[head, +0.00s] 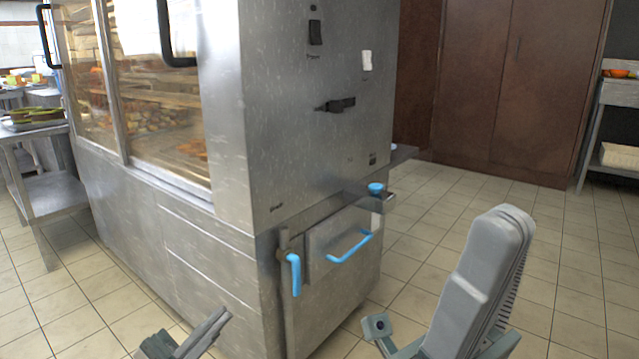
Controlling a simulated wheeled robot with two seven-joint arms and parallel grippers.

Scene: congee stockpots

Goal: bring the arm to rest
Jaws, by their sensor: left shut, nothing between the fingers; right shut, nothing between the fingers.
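My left gripper (214,322) shows only in part at the bottom edge, left of centre, in front of the steel cabinet's lower side. Its fingers look shut, with nothing between them. My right gripper (508,225) stands up large and close at the lower right, a grey rounded shape with a ribbed edge. It is shut and holds nothing. Most of both arms is outside the picture.
A big steel cabinet (285,120) with glass doors and blue handles (350,247) fills the left and middle. A steel table (50,190) stands at far left, shelving (617,92) at far right. Brown doors (510,90) are behind. Tiled floor is clear at right.

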